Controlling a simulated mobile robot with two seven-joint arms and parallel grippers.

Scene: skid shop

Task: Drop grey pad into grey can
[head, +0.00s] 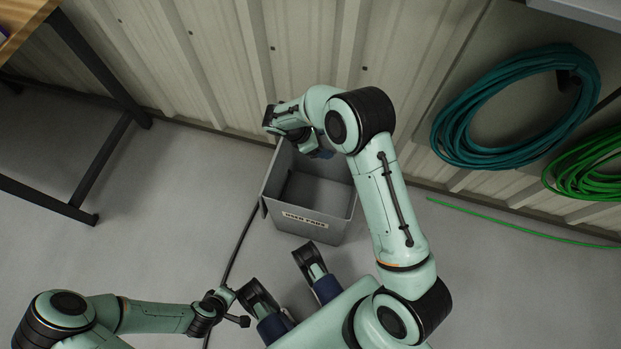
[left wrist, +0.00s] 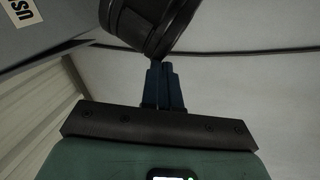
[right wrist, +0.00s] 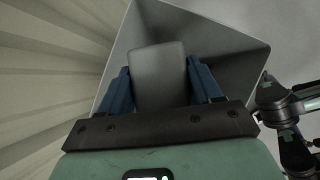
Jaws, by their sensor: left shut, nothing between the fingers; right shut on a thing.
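The grey can (head: 327,232) is an open box on the floor against the wall, with a "USED PADS" label on its front. My right gripper (head: 321,153) is over the can's back part. In the right wrist view the right gripper (right wrist: 160,80) is shut on the grey pad (right wrist: 158,72), a flat rounded plate between its blue fingers. The can's open inside (right wrist: 222,62) shows behind the pad. I cannot make out the pad in the head view. My left gripper (left wrist: 164,68) is shut and empty, its blue fingertips together; part of the can's label shows at top left there.
A dark-legged table (head: 95,75) stands at the left. A teal hose coil (head: 455,130) and a green one (head: 590,180) hang on the wall at right. A dark cable (head: 240,245) runs along the floor beside the can. Floor right of the can is mostly clear.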

